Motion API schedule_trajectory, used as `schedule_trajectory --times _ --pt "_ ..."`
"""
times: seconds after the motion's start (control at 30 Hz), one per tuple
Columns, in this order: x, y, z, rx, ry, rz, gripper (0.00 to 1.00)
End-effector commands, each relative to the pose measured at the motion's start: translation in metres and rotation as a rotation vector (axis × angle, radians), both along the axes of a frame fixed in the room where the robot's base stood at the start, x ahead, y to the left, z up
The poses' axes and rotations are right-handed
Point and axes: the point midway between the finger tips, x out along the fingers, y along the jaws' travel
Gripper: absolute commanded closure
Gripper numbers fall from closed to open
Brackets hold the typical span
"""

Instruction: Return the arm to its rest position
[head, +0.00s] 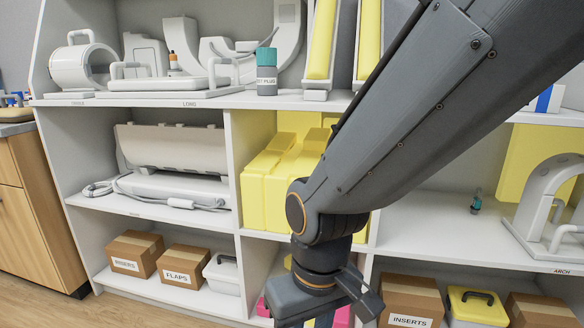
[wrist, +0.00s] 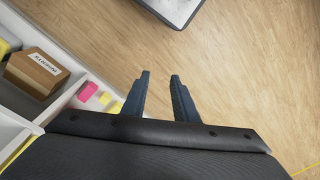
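My arm (head: 400,110) comes in from the upper right of the head view and reaches down in front of the shelves. Its wrist end is at the bottom middle, and the fingertips are not clear there. In the wrist view my gripper (wrist: 159,76) points down over the wood floor. Its two dark fingers stand apart with nothing between them, so it is open and empty.
White shelving (head: 150,100) holds medical coils, a teal-capped bottle (head: 267,72) and yellow cases (head: 280,170). Cardboard boxes (head: 185,265) stand on the bottom shelf. In the wrist view the shelf edge is close at left, a dark-rimmed object (wrist: 172,12) is at top, and floor (wrist: 250,80) is clear at right.

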Motion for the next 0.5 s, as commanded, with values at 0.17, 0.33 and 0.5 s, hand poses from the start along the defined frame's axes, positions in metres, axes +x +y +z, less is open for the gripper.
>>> schedule_trajectory --times 0.17,0.33,0.5 --pt "0.002 -0.026 0.045 -0.011 0.001 -0.081 0.73" --pt "0.004 -0.053 0.079 -0.023 0.005 -0.155 0.73" --pt "0.003 -0.081 0.113 -0.033 0.008 -0.230 0.73"
